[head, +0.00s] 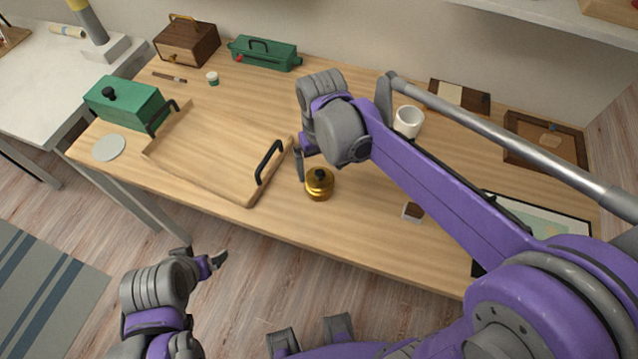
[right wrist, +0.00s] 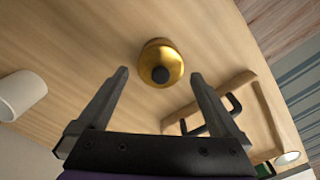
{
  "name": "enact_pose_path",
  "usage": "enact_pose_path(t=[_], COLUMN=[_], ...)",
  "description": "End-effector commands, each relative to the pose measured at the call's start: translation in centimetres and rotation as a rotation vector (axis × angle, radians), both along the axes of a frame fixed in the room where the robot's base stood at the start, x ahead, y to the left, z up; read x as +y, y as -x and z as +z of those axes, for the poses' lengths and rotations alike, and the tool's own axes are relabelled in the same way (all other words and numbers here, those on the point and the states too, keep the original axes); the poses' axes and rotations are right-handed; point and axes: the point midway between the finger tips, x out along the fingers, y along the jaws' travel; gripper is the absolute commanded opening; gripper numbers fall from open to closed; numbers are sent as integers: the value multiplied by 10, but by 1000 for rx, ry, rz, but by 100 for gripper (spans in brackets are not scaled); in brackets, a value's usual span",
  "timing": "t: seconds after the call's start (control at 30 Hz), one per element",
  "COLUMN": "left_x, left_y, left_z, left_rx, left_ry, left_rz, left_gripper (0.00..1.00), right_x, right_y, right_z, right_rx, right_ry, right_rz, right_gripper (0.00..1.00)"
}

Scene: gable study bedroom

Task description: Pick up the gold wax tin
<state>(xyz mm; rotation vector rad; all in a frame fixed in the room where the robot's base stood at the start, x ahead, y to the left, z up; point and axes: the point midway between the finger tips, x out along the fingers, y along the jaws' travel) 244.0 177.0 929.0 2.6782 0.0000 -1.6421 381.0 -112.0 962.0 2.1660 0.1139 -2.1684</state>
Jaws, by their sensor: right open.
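The gold wax tin (head: 320,186) is a small round gold tin with a black knob on its lid. It stands upright on the wooden desk near the front edge, right of the wooden tray. In the right wrist view the tin (right wrist: 160,62) lies just beyond my open fingertips, roughly centred between them. My right gripper (head: 304,163) is open and empty, right beside the tin; the forearm hides part of it in the head view. It also shows in the right wrist view (right wrist: 157,75). My left gripper (head: 218,260) is low in front of the desk, away from the tin; its jaw gap is unclear.
The wooden tray (head: 205,160) with black handles lies left of the tin. A white mug (head: 408,121) stands behind my right arm. A small dark block (head: 413,211) lies right of the tin. Green boxes (head: 125,103) stand at the left. The desk just around the tin is clear.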

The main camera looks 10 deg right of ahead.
Motion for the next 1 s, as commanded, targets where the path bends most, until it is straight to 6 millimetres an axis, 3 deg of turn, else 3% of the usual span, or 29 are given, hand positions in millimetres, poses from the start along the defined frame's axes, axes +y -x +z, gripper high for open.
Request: enact_pose_path(t=[0.4,0.67,1.0], left_x=[0,0,0], left_y=[0,0,0], left_z=[-1,-1,-1], left_rx=[1,1,1], left_ry=[0,0,0], left_rz=[0,0,0], left_gripper=[100,100,100], right_x=[1,1,1], right_y=[-3,-3,-3], right_z=[-50,-53,-53], right_rx=[-1,-1,-1], right_ry=[0,0,0], right_rz=[0,0,0], right_gripper=[100,100,41])
